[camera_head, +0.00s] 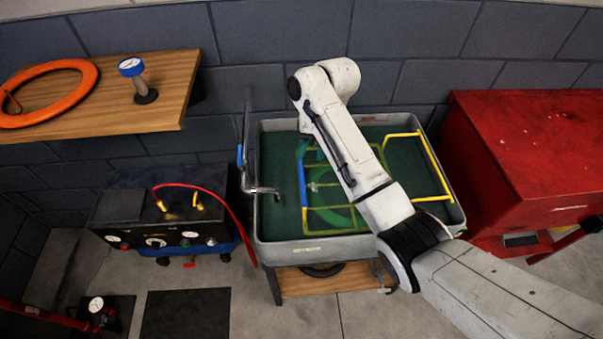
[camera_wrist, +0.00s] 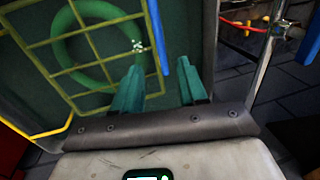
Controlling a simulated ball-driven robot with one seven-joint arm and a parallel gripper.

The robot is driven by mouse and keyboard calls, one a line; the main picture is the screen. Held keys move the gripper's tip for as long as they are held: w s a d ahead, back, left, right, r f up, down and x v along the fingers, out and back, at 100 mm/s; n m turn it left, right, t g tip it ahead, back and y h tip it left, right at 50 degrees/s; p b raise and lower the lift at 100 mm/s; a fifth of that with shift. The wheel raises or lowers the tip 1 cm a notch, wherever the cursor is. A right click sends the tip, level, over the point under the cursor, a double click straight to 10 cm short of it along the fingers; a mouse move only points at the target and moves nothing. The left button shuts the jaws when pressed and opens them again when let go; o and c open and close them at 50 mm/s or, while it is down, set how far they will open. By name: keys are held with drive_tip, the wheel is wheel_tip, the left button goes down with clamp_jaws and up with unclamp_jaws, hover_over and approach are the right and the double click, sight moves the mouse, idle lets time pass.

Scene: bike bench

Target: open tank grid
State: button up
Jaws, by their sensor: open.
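The grey tank (camera_head: 258,228) stands at the middle of the head view, with a dark green inside. A yellow grid (camera_head: 345,207) with a blue bar (camera_head: 302,185) along its left side lies in it. The grid (camera_wrist: 70,42) and the blue bar (camera_wrist: 157,38) also show in the wrist view. A green ring (camera_wrist: 62,52) shows beneath the grid's bars. My gripper (camera_wrist: 160,68) has its two teal fingers apart and nothing held. The near end of the blue bar shows between the fingertips; I cannot tell the depth gap. My arm hides part of the grid in the head view.
A metal tap (camera_head: 264,191) reaches over the tank's left rim. A red cabinet (camera_head: 520,150) stands close on the right. A wooden shelf (camera_head: 175,80) with an orange ring (camera_head: 85,75) is at the upper left. A black unit with a red hose (camera_head: 222,203) stands left of the tank.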

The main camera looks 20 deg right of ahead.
sight(302, 178)
drive_tip(key=f, duration=0.3)
drive_tip(key=a+f, duration=0.1)
drive_tip(key=f, duration=0.5)
drive_tip(key=shift+w+a+f, duration=0.25)
drive_tip(key=shift+a+f, duration=0.05)
drive_tip(key=shift+a, duration=0.1)
clamp_jaws()
